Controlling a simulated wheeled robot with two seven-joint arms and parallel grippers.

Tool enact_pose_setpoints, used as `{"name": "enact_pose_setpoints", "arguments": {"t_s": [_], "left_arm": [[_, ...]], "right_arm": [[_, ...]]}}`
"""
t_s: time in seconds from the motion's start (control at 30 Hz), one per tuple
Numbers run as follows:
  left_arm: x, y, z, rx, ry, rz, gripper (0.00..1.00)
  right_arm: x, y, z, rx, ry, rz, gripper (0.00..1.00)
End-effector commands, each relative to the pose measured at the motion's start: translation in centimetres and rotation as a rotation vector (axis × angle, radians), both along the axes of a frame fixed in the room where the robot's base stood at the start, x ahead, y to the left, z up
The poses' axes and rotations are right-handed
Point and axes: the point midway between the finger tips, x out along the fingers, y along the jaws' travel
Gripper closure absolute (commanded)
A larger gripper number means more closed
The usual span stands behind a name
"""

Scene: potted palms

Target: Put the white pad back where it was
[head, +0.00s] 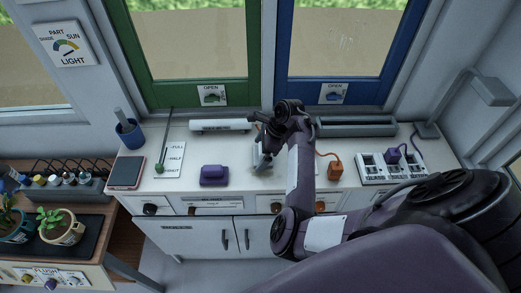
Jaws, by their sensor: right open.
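My right arm reaches in from the right over the white counter, and its gripper (263,157) points down at the middle of the counter top. The gripper is open. A pale, greyish patch shows around and below its fingertips; it may be the white pad, but the fingers partly cover it and its outline is unclear. I cannot tell whether the fingers touch it. My left gripper is not in view.
A purple block (214,175) sits left of the gripper, and an orange plug (335,168) with a cord lies right. A white roll (220,125) and grey trough (356,127) stand behind. A socket strip (388,170), blue cup (130,135) and dark-framed pad (126,173) are farther out.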

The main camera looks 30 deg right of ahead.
Motion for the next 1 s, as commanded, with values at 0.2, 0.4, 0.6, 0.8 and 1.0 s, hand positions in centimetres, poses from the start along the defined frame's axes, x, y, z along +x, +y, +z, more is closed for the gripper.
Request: {"name": "enact_pose_setpoints", "arguments": {"t_s": [0.2,0.4,0.6,0.8,1.0], "left_arm": [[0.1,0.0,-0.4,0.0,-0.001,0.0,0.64],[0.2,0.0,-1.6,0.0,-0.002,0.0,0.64],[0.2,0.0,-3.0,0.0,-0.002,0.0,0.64],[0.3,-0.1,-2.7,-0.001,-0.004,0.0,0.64],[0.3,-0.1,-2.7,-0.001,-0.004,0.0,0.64]], "right_arm": [[0.0,-0.4,1.1,-0.002,-0.004,-0.002,0.0],[-0.9,-1.8,4.6,-0.001,-0.009,-0.005,0.0],[-1.9,-3.3,8.2,-0.002,-0.006,-0.003,0.0],[-2.4,-4.1,10.6,-0.002,-0.002,0.0,0.0],[-2.6,-4.2,11.1,0.0,-0.001,0.0,0.0]]}}
